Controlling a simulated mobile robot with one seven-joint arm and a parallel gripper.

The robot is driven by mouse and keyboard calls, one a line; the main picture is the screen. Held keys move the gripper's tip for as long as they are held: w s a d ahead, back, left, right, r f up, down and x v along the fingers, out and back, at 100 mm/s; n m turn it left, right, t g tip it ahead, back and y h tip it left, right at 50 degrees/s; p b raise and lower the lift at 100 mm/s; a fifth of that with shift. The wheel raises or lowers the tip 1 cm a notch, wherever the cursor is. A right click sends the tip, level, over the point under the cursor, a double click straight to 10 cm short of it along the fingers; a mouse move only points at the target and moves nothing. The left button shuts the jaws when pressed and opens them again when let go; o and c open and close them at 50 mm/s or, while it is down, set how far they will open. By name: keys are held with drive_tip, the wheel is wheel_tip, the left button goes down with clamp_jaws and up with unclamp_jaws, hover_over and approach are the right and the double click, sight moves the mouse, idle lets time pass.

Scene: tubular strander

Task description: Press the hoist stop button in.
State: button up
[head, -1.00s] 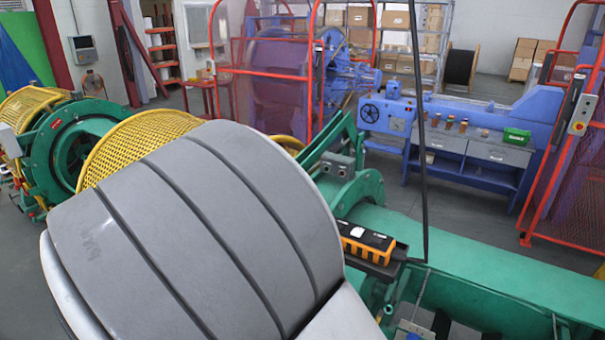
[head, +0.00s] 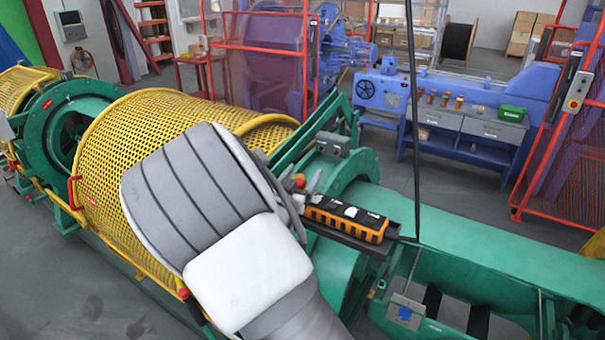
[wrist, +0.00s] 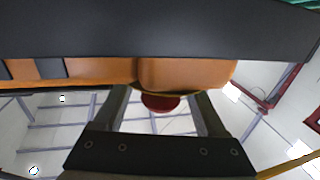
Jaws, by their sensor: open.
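The hoist pendant (head: 345,222) is an orange and black box lying on a dark tray on the green machine. A red round button (head: 299,179) shows at its left end in the head view. In the wrist view the red button (wrist: 160,103) sits below the orange end of the pendant (wrist: 185,73), between my two fingers. My gripper (wrist: 160,98) is open, with a finger on each side of the button. Whether anything touches the button cannot be told. In the head view my grey and white wrist largely hides the gripper.
The yellow mesh guard (head: 130,150) lies left of and behind my arm. A thin black upright rod (head: 411,120) stands just right of the pendant. The green machine bed (head: 480,240) extends to the right. A blue bench (head: 465,110) and red-framed mesh fences stand behind.

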clamp_jaws()
idle(0.3)
idle(1.1)
